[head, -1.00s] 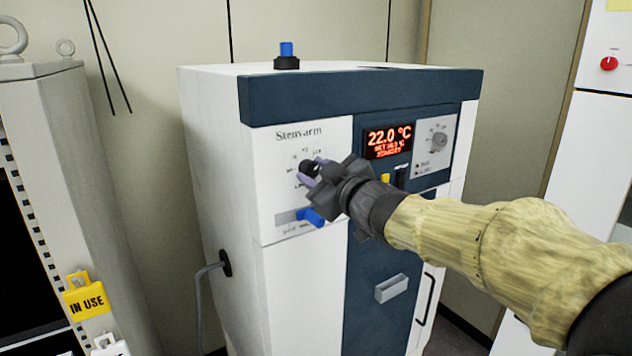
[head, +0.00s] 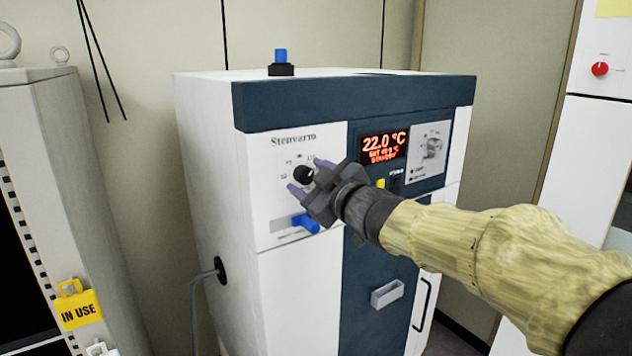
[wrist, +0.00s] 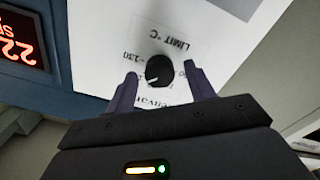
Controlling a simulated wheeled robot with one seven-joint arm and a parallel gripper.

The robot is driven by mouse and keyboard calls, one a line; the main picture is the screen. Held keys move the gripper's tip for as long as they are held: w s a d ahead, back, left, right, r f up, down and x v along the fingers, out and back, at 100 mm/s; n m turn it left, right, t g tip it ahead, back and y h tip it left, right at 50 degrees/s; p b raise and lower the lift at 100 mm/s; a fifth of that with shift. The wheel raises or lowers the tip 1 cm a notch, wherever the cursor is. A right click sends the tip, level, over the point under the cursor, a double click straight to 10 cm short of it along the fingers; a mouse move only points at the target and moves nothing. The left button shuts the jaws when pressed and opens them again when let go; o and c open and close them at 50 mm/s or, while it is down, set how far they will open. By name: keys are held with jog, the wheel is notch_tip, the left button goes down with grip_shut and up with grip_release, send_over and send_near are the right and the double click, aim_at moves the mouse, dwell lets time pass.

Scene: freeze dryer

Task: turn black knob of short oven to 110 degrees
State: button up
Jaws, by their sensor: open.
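The short oven (head: 300,101) is a white cabinet with a dark blue band and a red display reading 22.0 °C. Its black knob (head: 303,175) is on the white panel at upper left, above a blue lever (head: 305,222). In the wrist view the black knob (wrist: 159,70) shows a white pointer mark, with a printed scale and "LIMIT °C" around it. My gripper (head: 309,178) is open at the panel. In the wrist view its two purple fingers (wrist: 160,84) stand either side of the knob, apart from it. Part of the scale is hidden by the gripper.
A yellow button (head: 380,184) and a dark switch are right of my gripper. A grey cabinet with a yellow "IN USE" tag (head: 78,307) stands at left. A white cabinet with a red knob (head: 600,69) stands at right.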

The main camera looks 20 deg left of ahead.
jog(key=b+v, duration=0.2)
jog(key=v, duration=1.5)
jog(key=shift+s, duration=0.2)
jog(key=shift+d, duration=0.1)
jog(key=w+d+f+m+h, duration=0.3)
jog(key=d+f+m+h, duration=0.35)
jog(key=f, duration=0.35)
jog(key=w+d+f+m+h, duration=0.3)
jog(key=d+f+m+h, duration=0.2)
jog(key=d+f, duration=0.4)
jog(key=s+d+f+m+g+h, duration=0.1)
jog(key=s+d+f+m+g, duration=0.1)
jog(key=s+f+g, duration=0.2)
jog(key=s+d+f+m+g+h, duration=0.1)
jog(key=s+f+g, duration=0.4)
jog(key=s+f, duration=0.5)
notch_tip(320, 180, down, 4)
jog(key=shift+s+d+f+m, duration=0.2)
jog(key=shift+s+d+m, duration=0.15)
jog(key=shift+d+m, duration=0.6)
